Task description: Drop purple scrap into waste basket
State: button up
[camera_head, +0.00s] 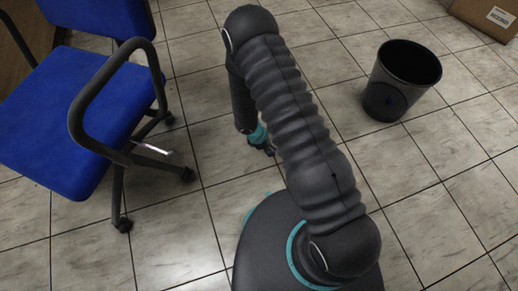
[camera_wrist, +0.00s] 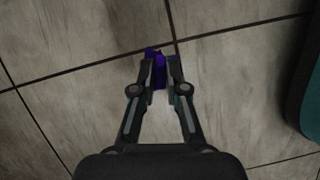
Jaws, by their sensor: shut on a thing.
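A small purple scrap (camera_wrist: 158,72) sits between the fingertips of my gripper (camera_wrist: 160,84) in the wrist view. My gripper is shut on it, with tiled floor behind. In the head view my gripper (camera_head: 268,149) shows small and low behind my arm, and the scrap is too small there to make out clearly. The black waste basket (camera_head: 408,75) stands upright on the floor at the upper right, to the right of my arm and apart from my gripper. Its open rim shows and the inside looks dark. The basket does not show in the wrist view.
A blue office chair (camera_head: 85,110) with black armrests stands at the left. A cardboard box (camera_head: 485,14) is at the top right corner. The tiled floor (camera_head: 335,60) between my arm and the basket is clear.

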jog(key=s+d+r, duration=0.2)
jog(key=d+r, duration=0.1)
jog(key=d, duration=0.2)
jog(key=shift+s+r+b, duration=0.15)
jog(key=shift+s+b, duration=0.05)
jog(key=shift+b, duration=0.15)
